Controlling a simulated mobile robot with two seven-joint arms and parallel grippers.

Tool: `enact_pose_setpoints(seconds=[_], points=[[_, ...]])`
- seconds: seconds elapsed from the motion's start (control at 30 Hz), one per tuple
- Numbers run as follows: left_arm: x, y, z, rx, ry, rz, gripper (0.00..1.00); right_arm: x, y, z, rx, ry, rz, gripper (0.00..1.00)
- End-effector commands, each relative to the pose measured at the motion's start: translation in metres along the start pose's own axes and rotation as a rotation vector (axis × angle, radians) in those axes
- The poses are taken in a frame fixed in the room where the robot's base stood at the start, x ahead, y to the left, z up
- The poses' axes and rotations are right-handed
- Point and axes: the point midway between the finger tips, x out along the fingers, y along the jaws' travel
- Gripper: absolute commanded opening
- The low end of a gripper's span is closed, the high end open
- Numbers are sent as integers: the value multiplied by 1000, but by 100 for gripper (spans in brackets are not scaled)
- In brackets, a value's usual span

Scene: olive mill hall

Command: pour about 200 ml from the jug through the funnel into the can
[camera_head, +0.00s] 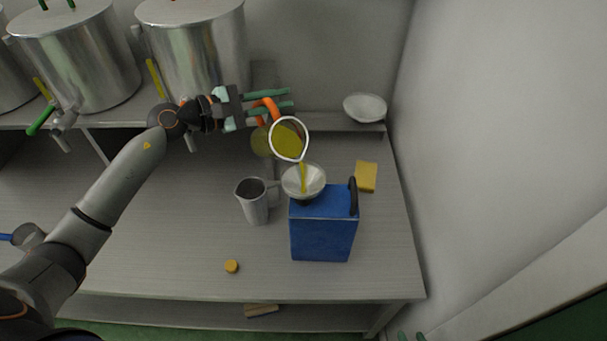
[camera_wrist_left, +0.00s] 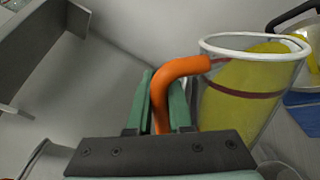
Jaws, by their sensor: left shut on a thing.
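My left gripper (camera_head: 278,98) is shut on the orange handle (camera_wrist_left: 180,68) of the clear jug (camera_head: 288,140). The jug is tilted, mouth toward the funnel, with yellow-green oil inside; it also shows in the left wrist view (camera_wrist_left: 235,100), with a dark red band around it. A yellow stream runs from its lip into the pale funnel (camera_head: 313,184). The funnel sits on top of the blue can (camera_head: 322,238), which has a black handle. The oil level inside the can is hidden.
A grey metal pitcher (camera_head: 257,210) stands just left of the can. A yellow sponge (camera_head: 366,176) lies behind right, a small yellow cap (camera_head: 232,266) in front left. A white bowl (camera_head: 365,107) and large steel vats (camera_head: 195,45) stand at the back. A wall closes the right side.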

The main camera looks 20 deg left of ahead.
Motion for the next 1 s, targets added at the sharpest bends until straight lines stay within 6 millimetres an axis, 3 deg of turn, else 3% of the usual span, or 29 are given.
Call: enact_pose_setpoints(seconds=[1.0], points=[[0, 0, 5, 95, 16, 3, 0, -6, 0, -6, 1, -1, 1, 37]])
